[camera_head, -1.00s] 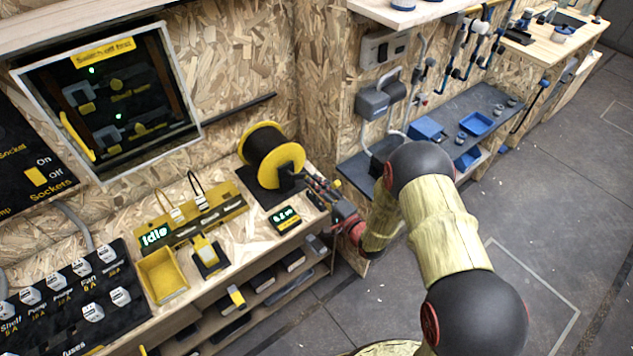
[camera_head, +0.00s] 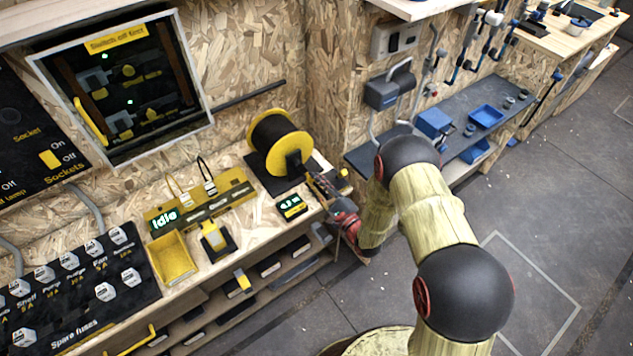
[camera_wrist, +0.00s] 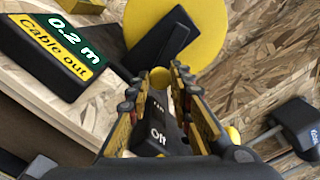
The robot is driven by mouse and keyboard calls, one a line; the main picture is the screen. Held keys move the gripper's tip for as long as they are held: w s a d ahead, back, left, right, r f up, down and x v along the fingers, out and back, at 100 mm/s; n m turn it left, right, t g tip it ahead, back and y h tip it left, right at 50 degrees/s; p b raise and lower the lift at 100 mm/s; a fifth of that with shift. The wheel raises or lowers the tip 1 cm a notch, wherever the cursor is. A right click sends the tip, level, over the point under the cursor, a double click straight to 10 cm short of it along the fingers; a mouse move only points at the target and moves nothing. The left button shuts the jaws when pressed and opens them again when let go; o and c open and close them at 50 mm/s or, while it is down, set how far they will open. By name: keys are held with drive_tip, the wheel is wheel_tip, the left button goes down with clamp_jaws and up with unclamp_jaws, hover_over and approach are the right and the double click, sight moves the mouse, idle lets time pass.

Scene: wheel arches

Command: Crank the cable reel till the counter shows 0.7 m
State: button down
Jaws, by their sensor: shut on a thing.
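The cable reel (camera_head: 288,142) has yellow flanges and a dark wound core and stands at the bench's right end; part of its yellow disc (camera_wrist: 205,25) shows in the wrist view. The counter (camera_head: 292,206) sits in front of it and reads 0.2 m, "Cable out", in the wrist view (camera_wrist: 68,38). My gripper (camera_head: 318,180) is at the reel's right front side. In the wrist view my gripper (camera_wrist: 162,75) is shut on a small yellow crank knob (camera_wrist: 160,77), mostly hidden between the fingertips. The rest of the crank is hard to make out.
A black part marked "Off" (camera_wrist: 158,134) lies below the fingers in the wrist view. An "Idle" display (camera_head: 164,219), a yellow bin (camera_head: 172,258) and a fuse board (camera_head: 75,290) are left along the bench. A chipboard wall stands close behind the reel.

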idle(0.4)
drive_tip(key=c, duration=1.6)
unclamp_jaws()
drive_tip(key=shift+o, duration=0.2)
drive_tip(key=v, duration=1.2)
